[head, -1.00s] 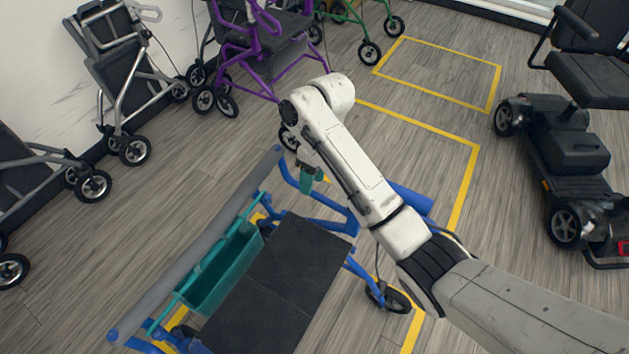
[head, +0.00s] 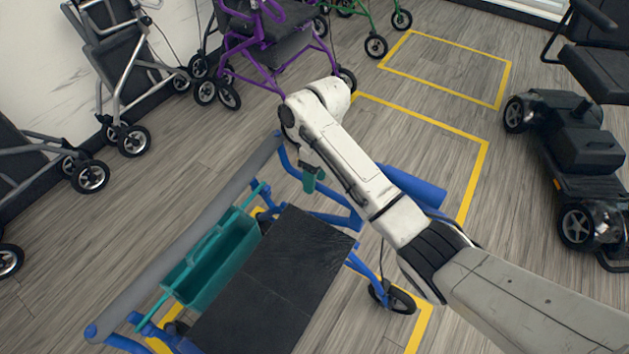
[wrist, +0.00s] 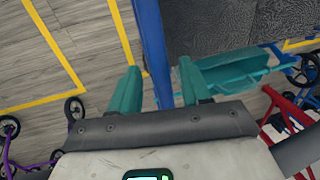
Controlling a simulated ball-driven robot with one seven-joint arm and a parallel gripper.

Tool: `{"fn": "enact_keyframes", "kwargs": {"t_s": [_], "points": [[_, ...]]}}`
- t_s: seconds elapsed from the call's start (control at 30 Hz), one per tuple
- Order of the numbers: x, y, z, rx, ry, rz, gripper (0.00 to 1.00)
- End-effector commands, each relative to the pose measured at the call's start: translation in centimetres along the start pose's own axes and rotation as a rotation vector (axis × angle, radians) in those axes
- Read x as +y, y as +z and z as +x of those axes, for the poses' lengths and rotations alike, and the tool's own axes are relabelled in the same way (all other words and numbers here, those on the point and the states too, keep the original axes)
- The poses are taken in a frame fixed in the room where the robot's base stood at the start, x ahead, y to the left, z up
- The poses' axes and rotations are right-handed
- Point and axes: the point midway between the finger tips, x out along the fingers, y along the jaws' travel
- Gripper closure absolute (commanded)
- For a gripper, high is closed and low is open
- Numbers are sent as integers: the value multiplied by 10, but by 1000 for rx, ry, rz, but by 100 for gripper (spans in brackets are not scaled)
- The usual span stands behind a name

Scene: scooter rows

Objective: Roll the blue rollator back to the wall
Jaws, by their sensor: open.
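The blue rollator (head: 345,214) stands in front of me with its dark seat (head: 275,290), long grey backrest bar (head: 190,235) and teal basket (head: 215,262). It stands over a yellow floor outline. My gripper (head: 312,178) is over the rollator's far end, near the end of the grey bar. In the wrist view its two teal fingers (wrist: 157,88) are apart, with a blue frame tube (wrist: 152,45) running between them. I cannot tell whether they touch it. The wall (head: 35,75) is at the upper left. My arm hides part of the rollator's right side.
A purple rollator (head: 270,50) stands beyond the blue one. Grey folded walking frames (head: 125,65) line the wall. A black mobility scooter (head: 570,150) stands at the right. Bare floor (head: 170,165) lies between the blue rollator and the wall, and yellow outlines (head: 450,65) mark empty bays.

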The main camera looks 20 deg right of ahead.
Motion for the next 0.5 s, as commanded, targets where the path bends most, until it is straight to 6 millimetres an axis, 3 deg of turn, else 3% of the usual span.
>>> {"fn": "enact_keyframes", "kwargs": {"t_s": [0.43, 0.5], "points": [[0, 0, 10, 1, 0, 0, 53], [0, 0, 10, 1, 0, 0, 59]]}}
